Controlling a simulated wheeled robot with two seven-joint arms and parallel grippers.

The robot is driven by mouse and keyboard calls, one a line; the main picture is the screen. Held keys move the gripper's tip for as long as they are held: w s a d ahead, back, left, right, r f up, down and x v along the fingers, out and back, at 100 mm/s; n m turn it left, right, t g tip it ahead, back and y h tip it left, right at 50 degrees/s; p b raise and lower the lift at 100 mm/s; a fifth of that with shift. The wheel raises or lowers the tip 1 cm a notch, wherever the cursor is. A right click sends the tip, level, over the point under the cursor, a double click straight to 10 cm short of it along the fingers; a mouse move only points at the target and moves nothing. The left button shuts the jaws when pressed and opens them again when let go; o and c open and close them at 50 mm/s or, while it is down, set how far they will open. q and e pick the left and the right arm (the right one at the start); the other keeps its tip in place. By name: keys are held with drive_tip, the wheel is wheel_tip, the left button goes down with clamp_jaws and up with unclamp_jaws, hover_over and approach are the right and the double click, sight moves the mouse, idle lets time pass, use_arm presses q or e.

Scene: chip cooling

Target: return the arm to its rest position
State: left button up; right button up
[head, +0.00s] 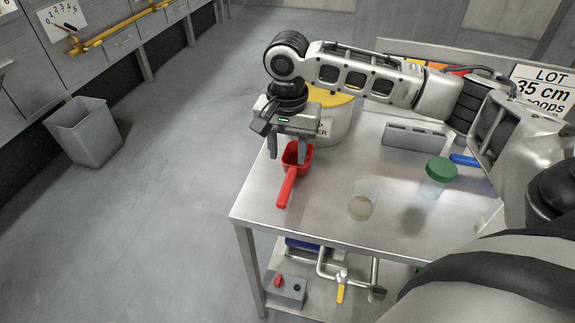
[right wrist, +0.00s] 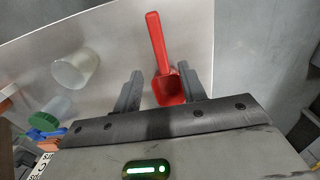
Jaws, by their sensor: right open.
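My right arm reaches in from the right over the metal table in the head view. My right gripper (head: 289,155) points down near the table's left part, with its jaws apart. A red scoop (head: 287,187) lies on the table under it, its handle toward the front edge. In the right wrist view the scoop (right wrist: 162,65) shows between the two spread fingers (right wrist: 160,92), its bowl nearest the gripper. I cannot tell whether the fingers touch it. My left gripper is not in view.
On the table (head: 310,215) stand a clear cup (head: 363,200), a green-lidded jar (head: 437,177), a grey slotted block (head: 414,136) and a yellow-lidded tub (head: 340,122) behind my gripper. A blue item (head: 464,159) lies at the right. A grey bin (head: 84,132) stands on the open floor.

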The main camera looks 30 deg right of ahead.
drive_tip(key=shift+r, duration=1.1)
